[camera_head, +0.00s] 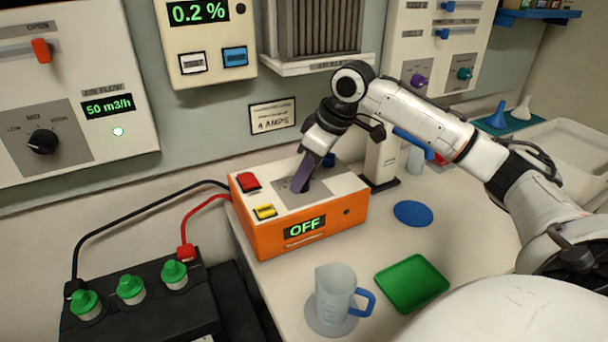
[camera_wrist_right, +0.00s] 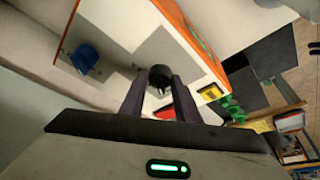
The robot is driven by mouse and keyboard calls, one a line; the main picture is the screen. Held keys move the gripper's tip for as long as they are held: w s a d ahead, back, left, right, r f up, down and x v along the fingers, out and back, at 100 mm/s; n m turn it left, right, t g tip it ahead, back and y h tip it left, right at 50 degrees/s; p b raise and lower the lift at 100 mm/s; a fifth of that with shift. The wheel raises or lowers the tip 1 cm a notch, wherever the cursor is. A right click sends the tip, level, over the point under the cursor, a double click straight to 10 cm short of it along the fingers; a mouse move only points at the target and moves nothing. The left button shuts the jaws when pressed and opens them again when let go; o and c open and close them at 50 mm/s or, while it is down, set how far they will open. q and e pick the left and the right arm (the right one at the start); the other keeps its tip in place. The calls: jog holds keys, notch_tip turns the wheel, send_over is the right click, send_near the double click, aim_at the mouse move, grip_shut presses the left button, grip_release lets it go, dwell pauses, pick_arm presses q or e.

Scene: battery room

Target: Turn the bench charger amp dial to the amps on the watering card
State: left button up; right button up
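The bench charger (camera_head: 300,235) is an orange box with a pale top, standing on the bench; its display (camera_head: 305,227) reads OFF. The watering card (camera_head: 272,116) on the wall behind it reads 4 AMPS; its smaller lines are too blurred to read. My right gripper (camera_head: 303,186) points down at the grey panel on the charger's top and hides the amp dial in the head view. In the right wrist view the dark amp dial (camera_wrist_right: 160,76) sits between the two fingertips and fills the gap, so the gripper looks shut on it. My left gripper is not in view.
A red switch (camera_head: 248,182) and a yellow button (camera_head: 265,211) are on the charger's left side. A clear jug (camera_head: 334,287), green tray (camera_head: 411,283) and blue disc (camera_head: 413,213) lie in front and right. A black battery (camera_head: 145,311) with red and black leads stands left.

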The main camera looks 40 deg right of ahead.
jog(key=shift+c, duration=0.4)
jog(key=m+h, duration=0.1)
jog(key=m, duration=0.3)
jog(key=shift+a+h, duration=0.2)
jog(key=shift+h, duration=0.2)
jog(key=shift+r+m+h, duration=0.1)
jog(key=shift+m+h, duration=0.5)
jog(key=shift+m, duration=1.3)
jog(key=o, duration=1)
jog(key=shift+a, duration=0.1)
jog(key=v, duration=1)
jog(key=shift+r, duration=0.15)
